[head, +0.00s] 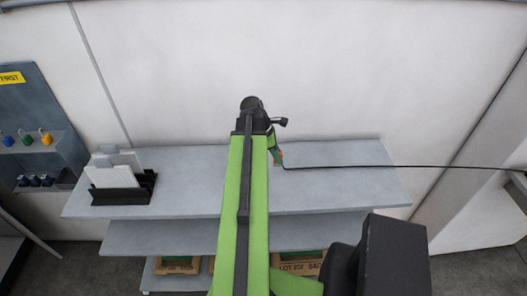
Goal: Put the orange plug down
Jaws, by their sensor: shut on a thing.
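The orange plug (280,154) is a small piece just right of my green arm, over the top board of the grey shelf (340,178). A thin black cable (350,167) runs from it to the right, toward the wall. My gripper (277,149) is shut on the plug, pointing down, and is partly hidden by my arm. The plug is small in this view, and I cannot tell whether it touches the board.
A black holder (124,194) with white cards stands on the shelf's left end. The board right of the plug is clear except for the cable. A panel with padlocks (40,135) hangs at far left.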

